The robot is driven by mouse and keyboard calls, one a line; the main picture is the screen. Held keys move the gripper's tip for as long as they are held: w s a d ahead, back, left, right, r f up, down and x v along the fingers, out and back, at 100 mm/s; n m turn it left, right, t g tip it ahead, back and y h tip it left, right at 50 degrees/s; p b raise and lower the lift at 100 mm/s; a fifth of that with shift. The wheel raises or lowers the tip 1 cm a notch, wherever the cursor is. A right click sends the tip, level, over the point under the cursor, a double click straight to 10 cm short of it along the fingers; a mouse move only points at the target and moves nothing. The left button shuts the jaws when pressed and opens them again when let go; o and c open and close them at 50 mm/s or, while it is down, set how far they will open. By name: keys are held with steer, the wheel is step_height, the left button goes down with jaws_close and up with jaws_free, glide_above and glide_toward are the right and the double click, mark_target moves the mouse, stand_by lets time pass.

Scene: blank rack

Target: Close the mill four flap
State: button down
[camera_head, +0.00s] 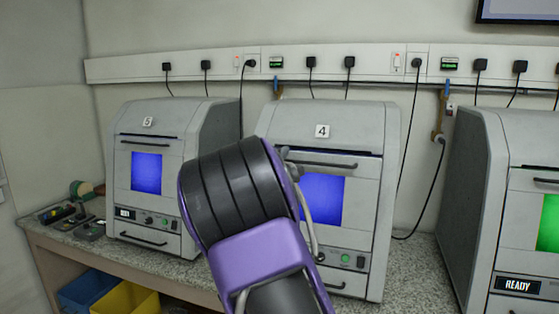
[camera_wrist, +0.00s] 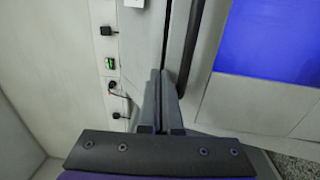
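Mill four (camera_head: 385,130), a grey box with a "4" plate, stands in the middle of the head view. Its front flap (camera_head: 362,215) has a blue window and a dark bar handle near the top. A narrow dark and purple gap runs along the flap's upper edge. The flap's left side is hidden behind my arm. In the wrist view the flap (camera_wrist: 240,105) fills the right, with its handle (camera_wrist: 190,40) beside my fingers. My gripper (camera_wrist: 160,75) has its fingers together, with nothing seen between them, close to the flap's upper edge; contact cannot be told.
Mill five (camera_head: 185,170) stands left of mill four, and another mill (camera_head: 475,200) with a green window stands at the right. Cables hang from the wall trunking (camera_head: 210,58). Blue and yellow bins (camera_head: 130,299) sit below the speckled counter (camera_head: 415,265). Small tools lie at the counter's left end.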

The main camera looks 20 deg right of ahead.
steer(key=shift+w+d, duration=0.35)
steer(key=shift+w, duration=0.2)
steer(key=shift+a+f, duration=0.1)
